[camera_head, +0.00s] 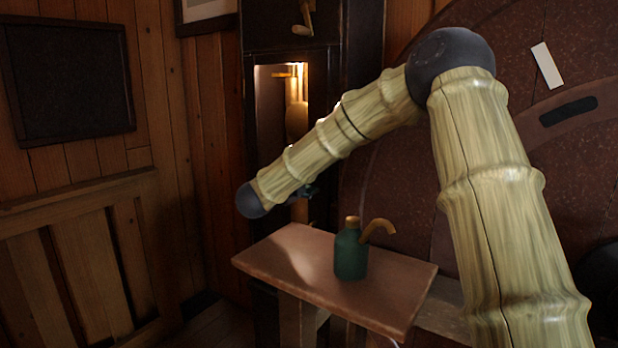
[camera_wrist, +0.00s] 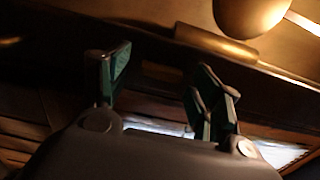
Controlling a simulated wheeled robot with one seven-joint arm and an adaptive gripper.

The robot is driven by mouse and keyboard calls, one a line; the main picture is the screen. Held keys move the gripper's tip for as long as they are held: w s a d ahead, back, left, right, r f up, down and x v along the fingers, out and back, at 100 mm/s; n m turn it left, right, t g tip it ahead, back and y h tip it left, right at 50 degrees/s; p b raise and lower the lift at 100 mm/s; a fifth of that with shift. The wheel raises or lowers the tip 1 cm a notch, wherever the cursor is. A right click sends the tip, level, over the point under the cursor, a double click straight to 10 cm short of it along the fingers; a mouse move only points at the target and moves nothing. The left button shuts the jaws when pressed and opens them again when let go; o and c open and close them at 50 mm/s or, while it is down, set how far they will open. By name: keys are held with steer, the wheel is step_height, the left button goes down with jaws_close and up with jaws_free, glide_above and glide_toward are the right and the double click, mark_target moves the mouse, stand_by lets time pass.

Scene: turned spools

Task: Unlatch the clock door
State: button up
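The clock is a tall dark case (camera_head: 346,70) with a lit, tall opening in its front. A brass pendulum (camera_head: 296,118) hangs inside, and its round bob also shows at the top right of the wrist view (camera_wrist: 250,12). A brass handle-like piece (camera_head: 304,18) is on the upper case front; I cannot tell whether it is the latch. My gripper (camera_wrist: 160,76) is open and empty, its green-padded fingers apart, just in front of the case's dark edge. In the head view my arm mostly hides it, low by the opening.
A small wooden shelf (camera_head: 400,292) below the clock holds a green bottle (camera_head: 350,256) and a curved tan piece beside its neck. A large reddish-brown round structure (camera_head: 560,190) stands at the right. Wooden panelling (camera_head: 90,255) covers the left wall.

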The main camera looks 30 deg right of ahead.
steer(key=shift+a, duration=0.15)
steer(key=v, duration=1.1)
steer(key=shift+s+a, duration=0.15)
steer(key=shift+a, duration=0.15)
